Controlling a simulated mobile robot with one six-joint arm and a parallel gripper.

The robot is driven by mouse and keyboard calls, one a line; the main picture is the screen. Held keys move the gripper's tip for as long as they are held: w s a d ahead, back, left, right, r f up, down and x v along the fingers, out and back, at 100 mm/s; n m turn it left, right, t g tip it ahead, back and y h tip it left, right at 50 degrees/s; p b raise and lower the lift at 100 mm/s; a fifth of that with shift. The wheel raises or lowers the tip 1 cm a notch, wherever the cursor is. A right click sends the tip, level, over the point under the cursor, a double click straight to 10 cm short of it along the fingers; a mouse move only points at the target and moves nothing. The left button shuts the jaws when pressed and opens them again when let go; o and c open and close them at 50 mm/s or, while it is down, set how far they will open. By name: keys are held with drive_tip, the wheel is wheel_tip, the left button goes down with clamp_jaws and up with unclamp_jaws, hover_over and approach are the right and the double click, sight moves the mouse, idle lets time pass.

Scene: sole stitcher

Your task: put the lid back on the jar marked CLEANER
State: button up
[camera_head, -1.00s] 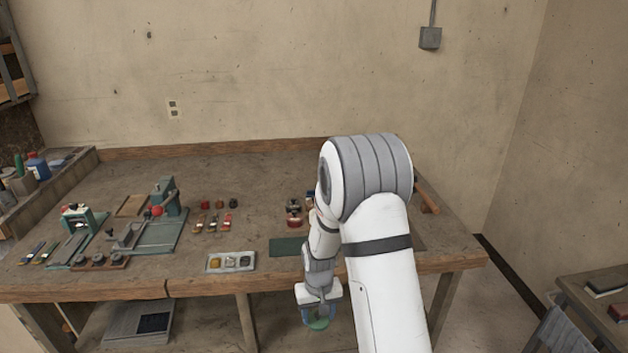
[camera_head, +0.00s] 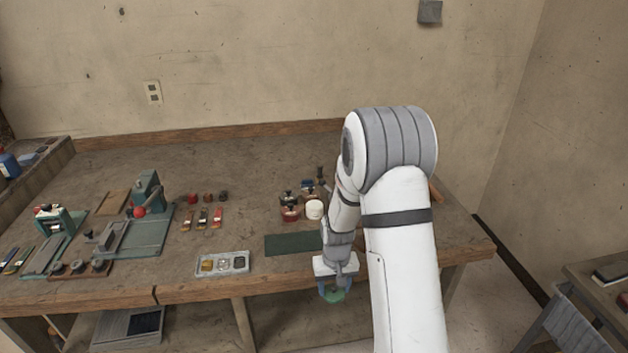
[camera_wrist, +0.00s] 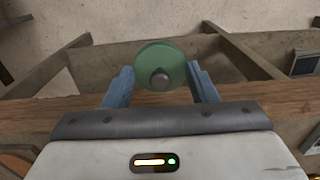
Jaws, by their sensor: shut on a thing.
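My gripper (camera_head: 332,288) is low in front of the workbench's front edge. It is shut on a round green lid (camera_head: 331,298). In the wrist view the blue fingers of my gripper (camera_wrist: 160,74) stand on either side of the green lid (camera_wrist: 158,56), with its dark knob facing the camera. A cluster of small jars stands on the bench, behind and left of my gripper. It includes a white jar or pot (camera_head: 314,210) and a reddish jar with a dark top (camera_head: 290,213). No marking is readable, so I cannot tell which is CLEANER.
A dark green mat (camera_head: 293,243) lies in front of the jars. A grey tray (camera_head: 222,272) with small items is left of it. Tools and a green press (camera_head: 147,190) stand further left. The wooden front edge (camera_head: 200,293) lies between my gripper and the benchtop.

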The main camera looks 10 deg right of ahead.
sight(333, 289)
drive_tip(key=shift+r, duration=0.15)
drive_tip(key=shift+r+p, duration=0.4)
drive_tip(key=shift+p, duration=0.15)
wheel_tip(333, 289, up, 14)
drive_tip(key=m, duration=1.1)
drive_tip(key=shift+s+a, duration=0.2)
drive_tip(key=shift+s, duration=0.05)
